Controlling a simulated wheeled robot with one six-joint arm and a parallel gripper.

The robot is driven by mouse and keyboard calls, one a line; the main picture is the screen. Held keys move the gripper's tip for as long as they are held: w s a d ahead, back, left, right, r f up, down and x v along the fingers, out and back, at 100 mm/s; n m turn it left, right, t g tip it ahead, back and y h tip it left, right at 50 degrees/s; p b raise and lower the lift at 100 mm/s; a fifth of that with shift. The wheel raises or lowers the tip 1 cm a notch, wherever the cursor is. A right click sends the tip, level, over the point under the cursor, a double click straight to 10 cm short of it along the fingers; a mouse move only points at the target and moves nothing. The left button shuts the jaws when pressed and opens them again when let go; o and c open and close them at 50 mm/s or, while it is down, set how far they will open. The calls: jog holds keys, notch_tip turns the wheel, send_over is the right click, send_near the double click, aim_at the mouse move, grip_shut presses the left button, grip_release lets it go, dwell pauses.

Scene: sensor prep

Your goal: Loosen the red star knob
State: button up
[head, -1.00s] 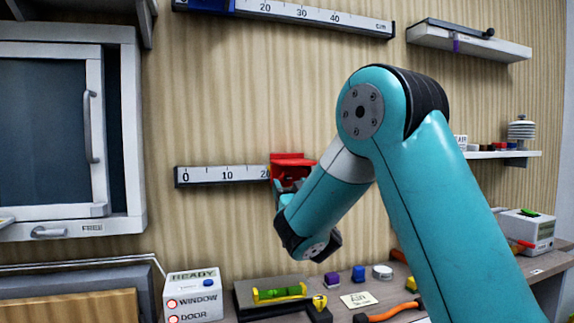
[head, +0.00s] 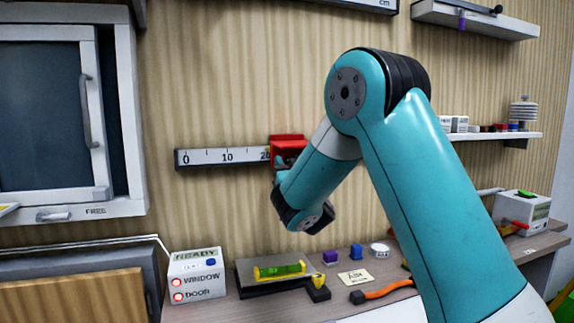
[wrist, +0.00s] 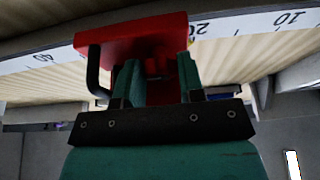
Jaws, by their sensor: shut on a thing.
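A red slider (head: 287,143) sits on the white ruler rail (head: 215,157) on the wall, near the 20 mark. The slider also shows in the wrist view (wrist: 125,38), upside down, with a dark bent lever at its side. My gripper (wrist: 158,78) is at the slider's front, its two teal fingers shut on a dark red part between them. This part appears to be the red star knob (wrist: 160,91), but its star shape is mostly hidden by the fingers. In the head view my arm covers the knob and the rail right of the slider.
A shelf bench below holds a READY box (head: 197,276), a green level (head: 280,270), small blocks and an orange-handled tool (head: 385,289). A cabinet with a glass window (head: 45,110) is at left. Shelves (head: 480,142) are at right.

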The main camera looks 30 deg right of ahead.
jog(key=shift+r+n+p, duration=0.2)
jog(key=shift+n+p, duration=0.2)
jog(key=shift+p, duration=0.05)
jog(key=shift+d+r+n+y+p, duration=0.15)
jog(key=shift+n+y+p, duration=0.5)
jog(key=shift+p, duration=0.35)
jog(key=n+y+p, duration=0.2)
jog(key=n+p, duration=0.2)
jog(key=p, duration=0.1)
jog(key=n+y+p, duration=0.2)
jog(key=n+p, duration=0.2)
jog(key=p, duration=0.1)
jog(key=shift+d+p, duration=0.1)
jog(key=shift+p, duration=0.25)
jog(key=shift+f+n, duration=0.25)
jog(key=shift+n, duration=0.1)
jog(key=o, duration=0.9)
jog(key=shift+o, duration=0.2)
jog(key=shift+r, duration=0.1)
